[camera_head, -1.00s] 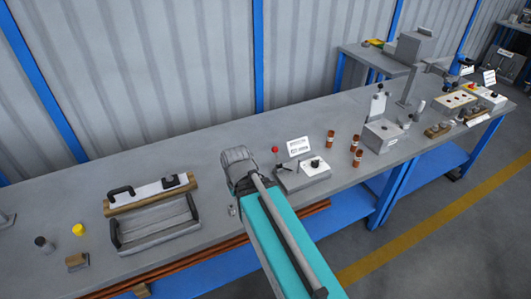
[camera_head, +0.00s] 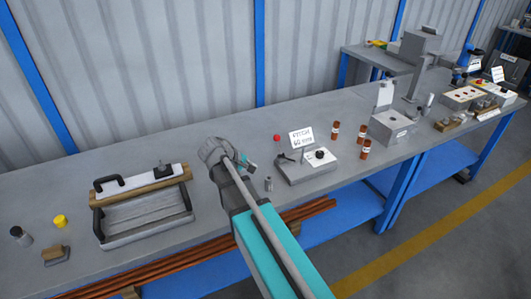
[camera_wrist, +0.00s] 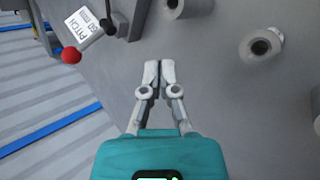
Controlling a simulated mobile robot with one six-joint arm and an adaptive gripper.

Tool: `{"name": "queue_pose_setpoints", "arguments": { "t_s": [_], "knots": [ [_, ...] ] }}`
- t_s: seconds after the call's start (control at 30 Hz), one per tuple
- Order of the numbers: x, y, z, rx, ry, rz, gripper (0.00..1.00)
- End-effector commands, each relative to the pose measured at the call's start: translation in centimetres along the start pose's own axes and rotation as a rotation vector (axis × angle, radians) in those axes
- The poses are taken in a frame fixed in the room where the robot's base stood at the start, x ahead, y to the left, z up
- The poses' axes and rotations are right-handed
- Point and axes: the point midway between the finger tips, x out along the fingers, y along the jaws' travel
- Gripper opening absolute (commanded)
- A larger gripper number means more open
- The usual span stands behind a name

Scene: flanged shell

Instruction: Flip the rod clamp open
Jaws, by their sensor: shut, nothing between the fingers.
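A small grey fixture (camera_head: 308,172) with a red-ball lever (camera_head: 277,138) and a black knob stands on the bench. In the wrist view the red ball (camera_wrist: 71,55) shows at upper left. I cannot tell for sure that this fixture is the rod clamp. My gripper (camera_head: 247,162) is left of it, apart from it, with slim fingers close together. In the wrist view the gripper (camera_wrist: 159,65) is shut and empty over bare grey surface. My wrist hides part of the bench.
A white sign (camera_head: 301,138) stands behind the fixture. Several brown bottles (camera_head: 364,149) stand to its right. A small metal cylinder (camera_head: 268,184) stands near the front edge. A black-handled tray (camera_head: 146,217) is at left. Copper-coloured rods (camera_head: 200,251) lie along the bench front.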

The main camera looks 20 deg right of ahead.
Motion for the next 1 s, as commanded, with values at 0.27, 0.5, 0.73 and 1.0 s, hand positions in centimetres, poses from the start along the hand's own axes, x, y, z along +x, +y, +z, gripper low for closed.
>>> {"name": "queue_pose_setpoints", "arguments": {
  "t_s": [0.27,0.5,0.73,1.0],
  "knots": [
    [2.2,2.2,-6.1,-0.185,-0.099,0.31,0.0],
    [1.8,3.9,-9.6,-0.305,-0.189,0.511,0.0],
    [1.1,4.6,-10.6,-0.35,-0.232,0.587,0.0],
    [1.0,4.7,-10.6,-0.352,-0.235,0.591,0.0]
  ]
}}
